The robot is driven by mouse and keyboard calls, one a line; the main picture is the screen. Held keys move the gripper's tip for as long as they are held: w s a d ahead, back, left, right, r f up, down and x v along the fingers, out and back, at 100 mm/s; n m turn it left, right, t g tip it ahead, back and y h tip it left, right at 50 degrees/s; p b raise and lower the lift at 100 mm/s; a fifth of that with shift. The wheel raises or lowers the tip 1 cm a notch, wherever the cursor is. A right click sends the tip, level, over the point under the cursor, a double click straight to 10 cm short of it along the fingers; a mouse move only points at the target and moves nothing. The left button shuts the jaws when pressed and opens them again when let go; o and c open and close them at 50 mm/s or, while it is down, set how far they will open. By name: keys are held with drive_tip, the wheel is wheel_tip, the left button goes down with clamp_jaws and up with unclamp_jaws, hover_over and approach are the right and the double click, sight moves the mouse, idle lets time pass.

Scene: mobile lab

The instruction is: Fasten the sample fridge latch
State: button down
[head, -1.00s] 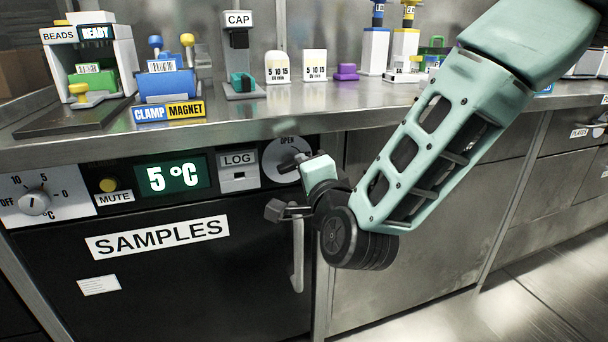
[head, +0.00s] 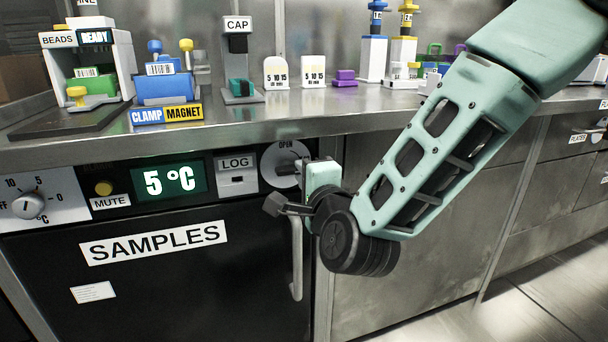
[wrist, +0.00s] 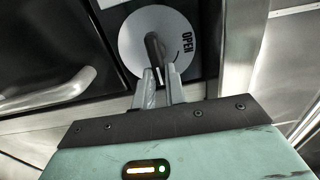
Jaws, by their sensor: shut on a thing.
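The sample fridge (head: 190,290) has a black door labelled SAMPLES, which looks flush with its frame. Its latch is a round pale dial (head: 272,178) marked OPEN at the top right of the front, with a dark lever (wrist: 153,48) at its middle. My gripper (wrist: 160,82) is shut on the lever's end in the wrist view. In the head view the gripper's hand hides part of the dial and its fingertips are hard to make out. The door handle (head: 297,262) hangs just below, apart from the fingers.
A control strip with a 5 °C display (head: 169,180), a LOG panel (head: 237,175) and a temperature knob (head: 28,205) runs left of the latch. The steel counter (head: 300,122) overhangs above, carrying a clamp magnet box (head: 166,88) and other lab items.

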drive_tip(key=c, duration=1.4)
unclamp_jaws()
drive_tip(key=shift+c, duration=0.2)
drive_tip(key=b+v, duration=1)
drive_tip(key=v, duration=0.1)
drive_tip(key=shift+s+d, duration=0.2)
drive_tip(key=shift+s, duration=0.15)
drive_tip(key=shift+s, duration=0.1)
